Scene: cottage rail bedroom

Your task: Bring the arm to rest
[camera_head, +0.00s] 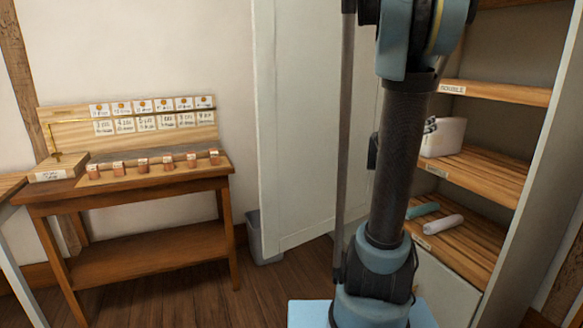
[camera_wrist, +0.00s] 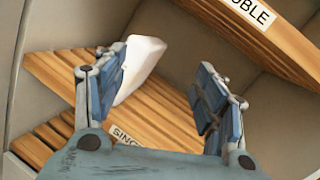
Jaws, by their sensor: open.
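My gripper (camera_wrist: 162,95) is open in the wrist view, with its two blue fingers spread apart. No object is seen held between them. Beyond the fingers are the wooden shelves of a cupboard, one with a label starting "SING" (camera_wrist: 124,135) and a higher one with a label ending "UBLE" (camera_wrist: 252,12). A white folded item (camera_wrist: 142,66) lies on the shelf behind the left finger, partly hidden by it. In the head view my arm stands upright in front of the cupboard, and the gripper itself cannot be made out clearly.
The open cupboard door (camera_head: 305,130) stands left of my arm. Right of it, shelves hold a white item (camera_head: 444,137), a teal roll (camera_head: 422,210) and a white roll (camera_head: 443,224). A wooden table (camera_head: 150,188) with small blocks stands at left. A grey bin (camera_head: 262,245) is behind the door.

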